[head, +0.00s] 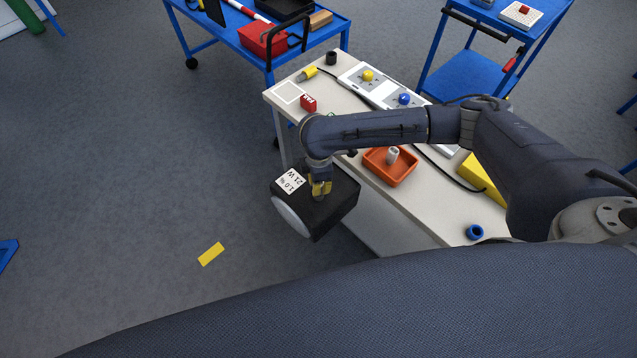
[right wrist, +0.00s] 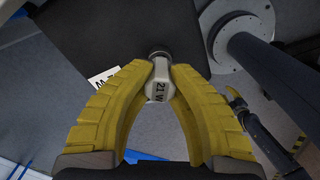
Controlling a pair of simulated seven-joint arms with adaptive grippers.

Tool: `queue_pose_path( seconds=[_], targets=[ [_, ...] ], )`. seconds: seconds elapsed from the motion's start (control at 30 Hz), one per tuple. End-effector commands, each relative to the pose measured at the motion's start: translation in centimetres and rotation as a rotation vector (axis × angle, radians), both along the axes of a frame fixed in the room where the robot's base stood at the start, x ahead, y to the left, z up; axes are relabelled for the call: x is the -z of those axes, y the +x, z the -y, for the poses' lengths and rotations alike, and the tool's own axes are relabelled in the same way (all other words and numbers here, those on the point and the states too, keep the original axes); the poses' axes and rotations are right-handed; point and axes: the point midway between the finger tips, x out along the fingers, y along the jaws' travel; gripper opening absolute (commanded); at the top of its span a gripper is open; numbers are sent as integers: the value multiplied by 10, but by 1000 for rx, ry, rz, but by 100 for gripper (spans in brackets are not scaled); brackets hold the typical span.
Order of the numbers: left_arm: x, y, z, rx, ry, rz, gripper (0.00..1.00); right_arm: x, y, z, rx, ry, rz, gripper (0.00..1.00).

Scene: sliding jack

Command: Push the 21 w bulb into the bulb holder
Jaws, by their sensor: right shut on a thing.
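The 21 w bulb (right wrist: 160,88) is a pale grey piece marked "21 W" in the right wrist view. My right gripper (right wrist: 161,64) is shut on it, with a curved yellow finger on each side. The bulb's far end meets a round dark ring (right wrist: 159,51) on a black box (right wrist: 105,30), seemingly the bulb holder; how deep it sits I cannot tell. In the head view the black box (head: 335,205) has a white "1.0 % 21 W" label and a pale round face; my right gripper (head: 321,188) is over its top, and its fingers hide the bulb.
The box is beside the white bench's (head: 425,207) near edge. On the bench are an orange tray (head: 377,176) with a pale cylinder (head: 392,155), a red block (head: 308,103), a blue ring (head: 475,232) and a panel with yellow and blue knobs. Floor to the left is mostly clear.

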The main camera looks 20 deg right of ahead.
Motion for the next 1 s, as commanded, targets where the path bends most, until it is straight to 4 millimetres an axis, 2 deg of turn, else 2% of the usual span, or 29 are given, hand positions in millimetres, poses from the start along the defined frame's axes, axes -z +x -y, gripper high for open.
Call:
queue_pose_path(
  seconds=[0.63, 0.67, 0.8, 0.87, 1.0],
  targets=[
    [0, 0, 0, 0, 0, 0, 38, 14, 0, 0, 0, 0, 0, 0],
    [0, 0, 0, 0, 0, 0, 38, 14, 0, 0, 0, 0, 0, 20],
    [0, 0, 0, 0, 0, 0, 38, 13, 0, 0, 0, 0, 0, 36],
    [0, 0, 0, 0, 0, 0, 38, 13, 0, 0, 0, 0, 0, 41],
    [0, 0, 0, 0, 0, 0, 38, 13, 0, 0, 0, 0, 0, 41]
  ],
)
